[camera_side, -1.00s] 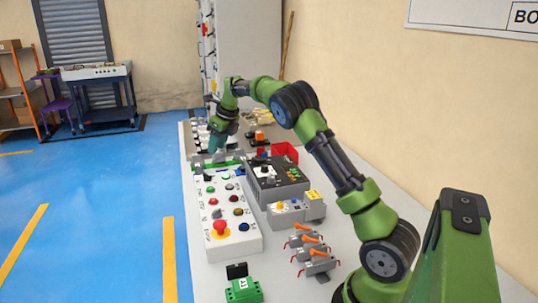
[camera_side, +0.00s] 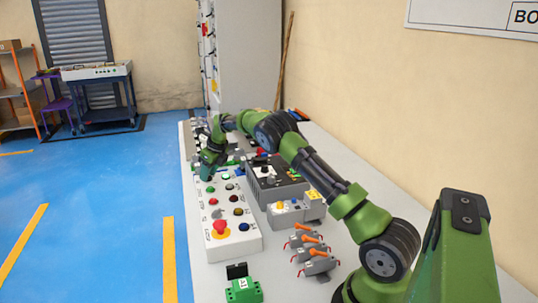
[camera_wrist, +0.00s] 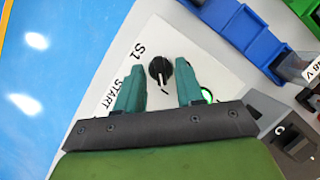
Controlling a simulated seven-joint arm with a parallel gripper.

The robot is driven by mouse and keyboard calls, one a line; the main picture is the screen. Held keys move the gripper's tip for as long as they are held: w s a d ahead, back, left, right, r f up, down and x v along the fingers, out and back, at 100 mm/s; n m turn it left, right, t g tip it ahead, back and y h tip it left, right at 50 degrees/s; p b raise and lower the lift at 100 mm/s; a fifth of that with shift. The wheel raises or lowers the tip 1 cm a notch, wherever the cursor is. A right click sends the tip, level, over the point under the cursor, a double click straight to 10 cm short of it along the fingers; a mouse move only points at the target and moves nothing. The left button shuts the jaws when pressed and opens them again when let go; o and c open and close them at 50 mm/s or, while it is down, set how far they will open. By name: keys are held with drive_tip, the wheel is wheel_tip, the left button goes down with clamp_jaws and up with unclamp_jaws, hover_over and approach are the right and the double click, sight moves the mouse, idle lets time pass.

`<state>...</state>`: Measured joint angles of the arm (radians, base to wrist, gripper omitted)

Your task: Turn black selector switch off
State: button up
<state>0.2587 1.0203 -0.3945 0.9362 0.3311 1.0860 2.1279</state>
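The black selector switch (camera_wrist: 160,70) is a round knob with a white pointer line, on the white control panel (camera_wrist: 122,62) beside the label S1. In the wrist view it lies between and just beyond my gripper's (camera_wrist: 163,82) two teal fingers, which are apart with nothing held. No contact with the knob shows. In the side view my gripper (camera_side: 207,172) is over the far end of the panel (camera_side: 246,243) and hides the switch there. A lit green button (camera_wrist: 206,95) is partly hidden behind the right finger.
The panel also carries several coloured buttons and a red emergency stop (camera_side: 220,228) at its near end. A blue bin (camera_wrist: 240,30) lies beyond the fingers. A dark grey control box (camera_side: 283,187) stands to the panel's right. Blue floor is on the left.

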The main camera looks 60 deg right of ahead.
clamp_jaws()
drive_tip(key=n+y, duration=0.1)
drive_tip(key=n, duration=0.2)
drive_tip(key=shift+d+n, duration=0.15)
drive_tip(key=shift+n, duration=0.15)
drive_tip(key=shift+d+n+g+y, duration=0.15)
drive_tip(key=shift+n+y, duration=0.3)
drive_tip(key=shift+n, duration=0.45)
drive_tip(key=shift+a+n+g+y, duration=0.1)
drive_tip(key=shift+n+g+y, duration=0.25)
drive_tip(key=shift+n, duration=0.55)
unclamp_jaws()
drive_tip(key=v, duration=1.2)
drive_tip(key=shift+d, duration=0.15)
